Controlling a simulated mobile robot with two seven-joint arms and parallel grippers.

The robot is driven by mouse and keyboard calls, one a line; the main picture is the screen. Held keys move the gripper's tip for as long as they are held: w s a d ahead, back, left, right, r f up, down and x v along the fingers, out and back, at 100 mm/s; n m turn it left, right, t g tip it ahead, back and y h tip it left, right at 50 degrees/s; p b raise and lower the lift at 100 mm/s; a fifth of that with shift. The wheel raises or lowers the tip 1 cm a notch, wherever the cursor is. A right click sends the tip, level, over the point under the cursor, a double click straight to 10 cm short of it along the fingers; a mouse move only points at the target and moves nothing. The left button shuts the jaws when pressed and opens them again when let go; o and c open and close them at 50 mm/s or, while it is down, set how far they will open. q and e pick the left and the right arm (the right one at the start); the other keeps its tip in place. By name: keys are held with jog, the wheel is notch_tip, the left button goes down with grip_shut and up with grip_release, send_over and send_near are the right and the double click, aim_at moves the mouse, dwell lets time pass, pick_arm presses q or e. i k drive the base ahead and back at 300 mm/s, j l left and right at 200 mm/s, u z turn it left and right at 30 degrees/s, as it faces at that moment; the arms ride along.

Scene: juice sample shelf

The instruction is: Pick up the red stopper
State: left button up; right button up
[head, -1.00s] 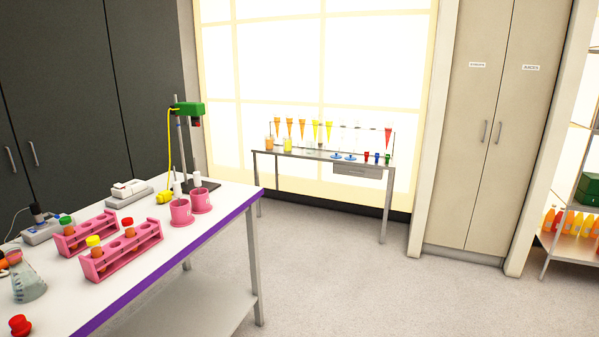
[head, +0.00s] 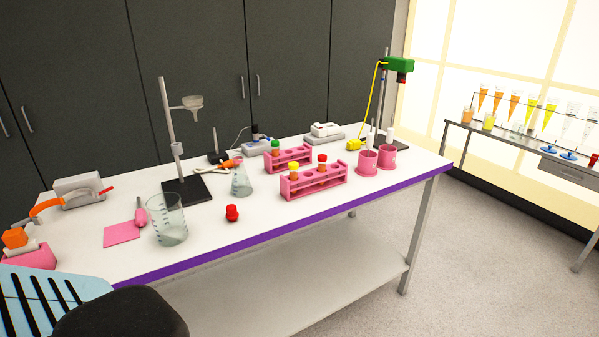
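A small red stopper-like piece (head: 232,212) stands on the white lab table (head: 270,222) near its purple front edge, between the beaker and the pink racks. Another small red piece (head: 593,159) shows at the right edge, on the metal side table (head: 520,143) by the window, partly cut off by the frame. A red-capped tube (head: 322,160) sits in the front pink rack (head: 312,183). Neither of my grippers is in view.
Pink cups (head: 367,162) stand at the right end. A blue slatted object (head: 50,300) fills the lower left. Open floor (head: 470,260) lies right of the table.

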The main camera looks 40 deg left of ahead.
aim_at(232, 215)
jog(key=u, duration=1.65)
